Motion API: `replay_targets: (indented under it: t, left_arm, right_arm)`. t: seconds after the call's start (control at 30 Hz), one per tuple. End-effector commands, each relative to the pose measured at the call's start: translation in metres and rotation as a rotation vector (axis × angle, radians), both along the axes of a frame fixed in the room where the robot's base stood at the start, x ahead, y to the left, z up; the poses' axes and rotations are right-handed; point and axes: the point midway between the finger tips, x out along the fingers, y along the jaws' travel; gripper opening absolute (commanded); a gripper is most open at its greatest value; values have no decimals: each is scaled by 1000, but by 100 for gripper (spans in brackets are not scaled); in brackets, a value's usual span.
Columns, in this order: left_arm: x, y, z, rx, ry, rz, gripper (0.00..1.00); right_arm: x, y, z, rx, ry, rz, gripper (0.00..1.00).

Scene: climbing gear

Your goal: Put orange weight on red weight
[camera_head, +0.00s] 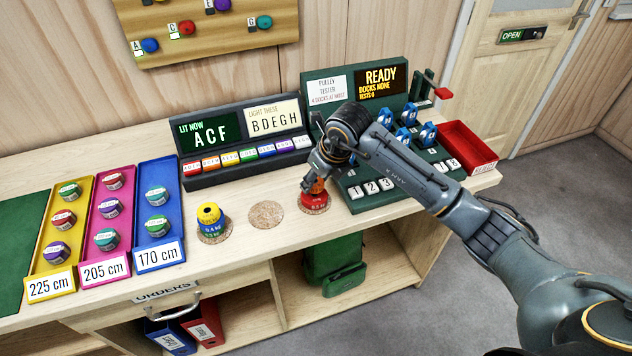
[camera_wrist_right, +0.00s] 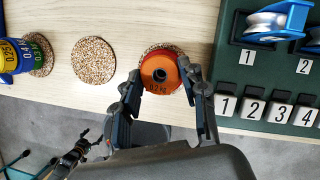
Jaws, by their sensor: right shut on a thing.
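My right gripper (camera_head: 315,184) is shut on the orange weight (camera_head: 313,187), marked 0.2 kg in the right wrist view (camera_wrist_right: 159,76). Its two fingers (camera_wrist_right: 162,95) are on either side of the orange weight. The red weight (camera_head: 313,202) is directly below the orange one, on the rightmost cork disc; in the wrist view only its rim (camera_wrist_right: 174,58) shows. The orange weight looks nearly centred over it. I cannot tell whether the two touch. A dark jointed part at the lower left of the wrist view may be my left gripper; its jaws are unclear.
A stack of yellow, blue and green weights (camera_head: 210,218) stands on the left cork disc. The middle cork disc (camera_head: 266,215) is bare. The green pulley tester (camera_head: 352,196) stands close on the right, with a red tray (camera_head: 468,150) beyond. Coloured trays lie at the left.

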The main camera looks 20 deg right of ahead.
Motion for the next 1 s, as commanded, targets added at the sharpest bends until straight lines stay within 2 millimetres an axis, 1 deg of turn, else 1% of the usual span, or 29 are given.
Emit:
replay_targets:
  t: [0.03, 0.1, 0.17, 0.3, 0.43, 0.53, 0.57, 0.6, 0.67, 1.0]
  left_arm:
    - [1, 1, 8, 1, -2, 0, 83]
    - [3, 2, 11, 2, -5, -1, 83]
    - [6, 3, 12, 3, -8, -1, 83]
    - [11, 6, 11, 7, -16, 0, 83]
    - [13, 8, 10, 9, -18, 2, 83]
    - [13, 9, 6, 10, -19, 3, 83]
    - [13, 9, 6, 10, -19, 3, 83]
    - [13, 9, 8, 10, -19, 3, 83]
    - [13, 9, 8, 10, -19, 3, 83]
    - [12, 9, 9, 10, -18, 3, 83]
  right_arm:
    - [-3, 2, -5, 2, 7, 2, 4]
    - [-2, 1, -14, 2, 5, 2, 4]
    - [-1, 2, -18, 2, 2, 1, 4]
    - [-1, 1, -20, 2, 0, 2, 4]
    - [-1, 1, -21, 1, 1, 2, 4]
    - [-1, 1, -25, 1, 0, 3, 4]
    - [-1, 1, -25, 1, 1, 3, 44]
    - [-1, 1, -24, 1, 1, 3, 52]
    - [-1, 1, -24, 1, 2, 2, 65]
    - [-1, 1, -22, 1, 3, 2, 65]
